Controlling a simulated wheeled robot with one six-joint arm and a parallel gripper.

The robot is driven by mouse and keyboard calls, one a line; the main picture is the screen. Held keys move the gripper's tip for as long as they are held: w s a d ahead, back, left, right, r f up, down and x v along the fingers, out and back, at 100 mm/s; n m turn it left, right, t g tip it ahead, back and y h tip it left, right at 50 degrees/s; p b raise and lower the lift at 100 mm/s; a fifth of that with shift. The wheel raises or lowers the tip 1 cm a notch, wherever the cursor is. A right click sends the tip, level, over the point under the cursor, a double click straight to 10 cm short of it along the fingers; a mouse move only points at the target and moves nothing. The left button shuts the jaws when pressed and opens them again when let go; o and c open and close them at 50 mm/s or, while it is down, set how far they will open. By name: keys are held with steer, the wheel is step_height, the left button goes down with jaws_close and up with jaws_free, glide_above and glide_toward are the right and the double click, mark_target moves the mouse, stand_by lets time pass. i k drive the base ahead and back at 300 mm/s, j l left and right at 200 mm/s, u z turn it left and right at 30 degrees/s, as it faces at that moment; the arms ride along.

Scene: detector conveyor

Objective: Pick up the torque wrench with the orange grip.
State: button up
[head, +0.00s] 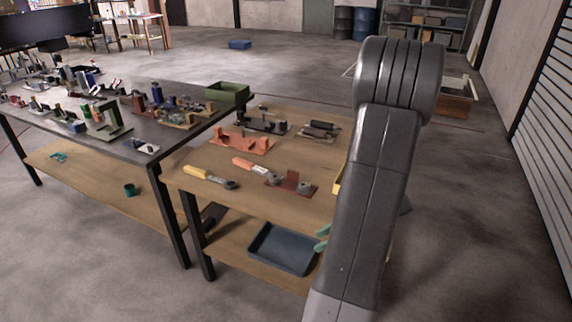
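A torque wrench with an orange grip (243,163) lies on the near wooden table. Its grey head points right, close to a reddish-brown bracket piece (291,181). A second wrench with a yellow grip (197,172) lies to its left, nearer the table's front edge, with its dark head pointing right. The two wrenches are apart. My arm rises large at the right of the head view and hides the right part of the table. My gripper is not in view.
An orange fixture (240,142) sits behind the orange-gripped wrench, with dark fixtures (262,123) farther back. A green bin (228,92) stands at the back left. A yellow object (339,180) is partly hidden by my arm. The lower shelf holds a dark tray (283,248). A crowded bench (130,148) adjoins left.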

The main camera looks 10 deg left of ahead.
mark_target(238, 161)
steer(key=i+j+z, duration=0.25)
steer(key=j, duration=0.15)
steer(key=i+j+z, duration=0.1)
steer(key=j+z, duration=0.15)
steer(key=j, duration=0.2)
steer(key=i+j+z, duration=0.2)
steer(key=j, duration=0.3)
steer(key=j+z, duration=0.25)
steer(key=j, duration=0.2)
steer(key=i+j, duration=0.1)
steer(key=j, duration=0.95)
steer(key=i, duration=0.05)
